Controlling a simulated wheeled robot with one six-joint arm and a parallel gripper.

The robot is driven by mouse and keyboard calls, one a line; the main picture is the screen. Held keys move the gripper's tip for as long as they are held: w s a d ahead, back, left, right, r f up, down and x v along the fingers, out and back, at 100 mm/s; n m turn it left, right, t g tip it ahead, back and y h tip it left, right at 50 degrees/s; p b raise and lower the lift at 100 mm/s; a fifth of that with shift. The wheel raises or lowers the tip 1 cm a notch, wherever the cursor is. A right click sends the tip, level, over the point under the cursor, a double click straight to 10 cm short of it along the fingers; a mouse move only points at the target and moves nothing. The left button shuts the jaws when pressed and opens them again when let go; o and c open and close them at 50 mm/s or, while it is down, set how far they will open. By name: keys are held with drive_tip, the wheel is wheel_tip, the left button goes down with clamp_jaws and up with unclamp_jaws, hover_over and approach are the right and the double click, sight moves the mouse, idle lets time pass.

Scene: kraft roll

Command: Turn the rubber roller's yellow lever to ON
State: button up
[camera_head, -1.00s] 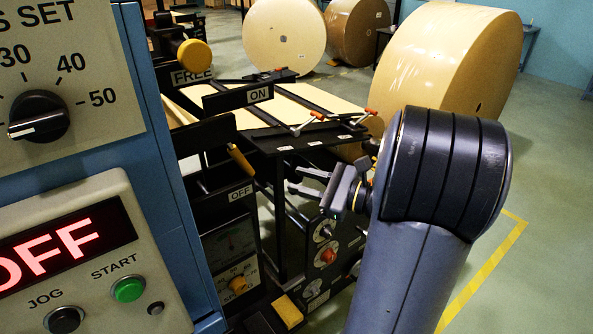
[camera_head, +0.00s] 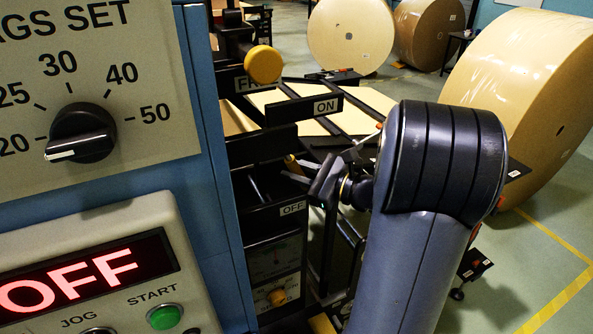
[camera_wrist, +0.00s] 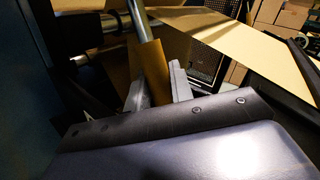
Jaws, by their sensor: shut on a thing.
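The yellow lever (camera_wrist: 152,62) shows in the wrist view as a yellow grip on a bright metal rod. It lies between the two grey fingers of my gripper (camera_wrist: 158,84), which is shut on it. In the head view my gripper (camera_head: 293,169) reaches left to the dark roller frame, between the ON label (camera_head: 326,106) above and the OFF label (camera_head: 293,208) below. The lever cannot be made out in the head view, so its exact angle is unclear.
A blue cabinet with a dial (camera_head: 81,133) and a lit OFF display (camera_head: 86,274) fills the left. A round yellow knob (camera_head: 263,64) stands above the labels. Large paper rolls (camera_head: 530,85) stand behind, with open floor at the right.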

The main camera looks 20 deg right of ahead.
clamp_jaws()
drive_tip(key=shift+d+r+n+g+h+p, duration=0.35)
drive_tip(key=shift+d+r+n, duration=0.25)
drive_tip(key=shift+d, duration=0.2)
drive_tip(key=d+r+n+g+h+p, duration=0.3)
drive_tip(key=d+r+n+h, duration=0.2)
drive_tip(key=r, duration=0.4)
drive_tip(key=shift+r+n+h, duration=0.3)
drive_tip(key=shift+n+h, duration=0.45)
drive_tip(key=shift+n, duration=0.25)
drive_tip(key=shift+d+r, duration=0.1)
drive_tip(key=shift+o, duration=1.8)
unclamp_jaws()
